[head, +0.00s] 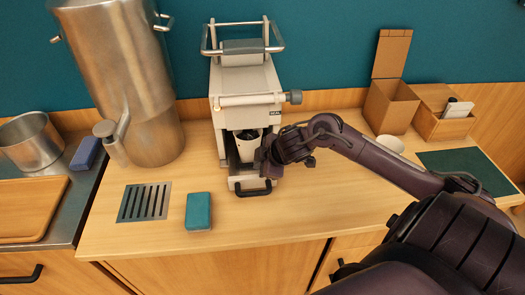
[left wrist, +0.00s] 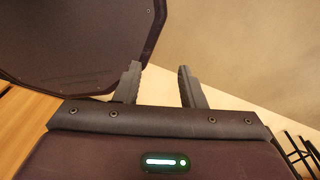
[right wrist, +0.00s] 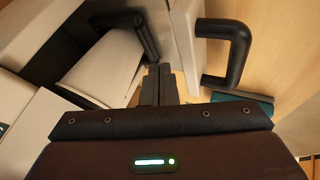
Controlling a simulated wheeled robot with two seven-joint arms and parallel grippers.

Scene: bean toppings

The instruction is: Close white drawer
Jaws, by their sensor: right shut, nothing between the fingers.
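The white drawer (head: 244,181) is at the base of the white machine (head: 243,92) and stands out toward me. Its black handle (head: 253,189) shows on its front and also in the right wrist view (right wrist: 235,55). A white container (head: 247,146) with a dark handle is inside the machine above the drawer; it shows large in the right wrist view (right wrist: 103,68). My right gripper (head: 264,160) is shut and empty, beside the container and just behind the drawer front. Contact cannot be told. My left gripper (left wrist: 159,70) is open and empty, away from the machine.
A teal sponge (head: 199,211) and a metal drain grate (head: 145,202) lie left of the drawer. A large steel urn (head: 125,75) stands left of the machine. A white bowl (head: 390,144), cardboard boxes (head: 389,106) and a dark green mat (head: 468,168) are to the right.

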